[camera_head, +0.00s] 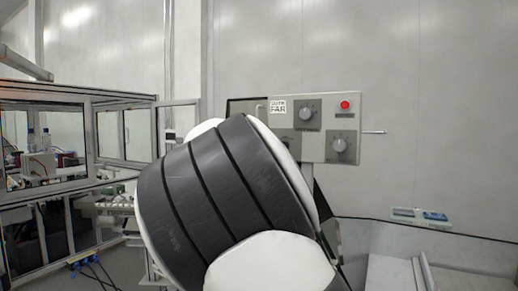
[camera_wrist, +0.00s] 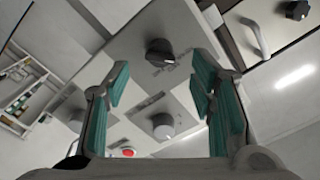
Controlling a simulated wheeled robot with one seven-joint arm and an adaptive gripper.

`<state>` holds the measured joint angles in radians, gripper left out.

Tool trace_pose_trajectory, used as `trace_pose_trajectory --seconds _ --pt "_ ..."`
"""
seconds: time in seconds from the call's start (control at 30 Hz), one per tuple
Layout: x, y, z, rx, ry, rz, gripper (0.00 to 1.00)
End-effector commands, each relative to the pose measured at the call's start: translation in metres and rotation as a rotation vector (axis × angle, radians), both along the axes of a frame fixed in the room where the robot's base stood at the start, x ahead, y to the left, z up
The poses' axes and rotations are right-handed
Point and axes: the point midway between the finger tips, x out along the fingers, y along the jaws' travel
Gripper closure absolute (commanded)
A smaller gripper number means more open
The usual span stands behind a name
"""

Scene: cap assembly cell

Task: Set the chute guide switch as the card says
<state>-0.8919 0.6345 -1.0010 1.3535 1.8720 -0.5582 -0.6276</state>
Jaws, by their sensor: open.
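The card (camera_head: 277,106) is a small white sign at the panel's upper left; its lower line reads FAR and its upper line is blurred, perhaps GUIDE. The grey control panel (camera_head: 320,98) carries rotary knobs at upper middle (camera_head: 307,113) and lower right (camera_head: 339,145), and a third (camera_head: 284,138) partly behind my arm. Their labels are too small to read, so I cannot tell which is the guide switch. My gripper (camera_wrist: 161,84) is open and empty in the wrist view, facing the panel. A dark knob (camera_wrist: 160,52) and a grey knob (camera_wrist: 163,125) show between its teal-padded fingers, apart from them.
A red button (camera_head: 345,104) is at the panel's upper right; it also shows in the wrist view (camera_wrist: 128,152). A handle (camera_wrist: 256,36) stands beside the panel in the wrist view. My arm hides the panel's lower left. A framed glass cell (camera_head: 45,140) is at left.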

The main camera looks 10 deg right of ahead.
Motion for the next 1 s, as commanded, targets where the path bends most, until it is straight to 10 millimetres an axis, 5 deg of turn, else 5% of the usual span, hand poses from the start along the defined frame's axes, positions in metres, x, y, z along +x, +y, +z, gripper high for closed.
trace_pose_trajectory --seconds 0.3,0.67,0.87,1.0 --pt "0.031 -0.022 0.0 -0.001 0.0 0.001 0.5" --pt "0.034 -0.025 0.0 0.001 0.001 0.002 0.5" --pt "0.034 -0.025 0.0 0.001 0.001 0.002 0.95" --pt "0.034 -0.025 0.0 0.001 0.001 0.002 0.99"
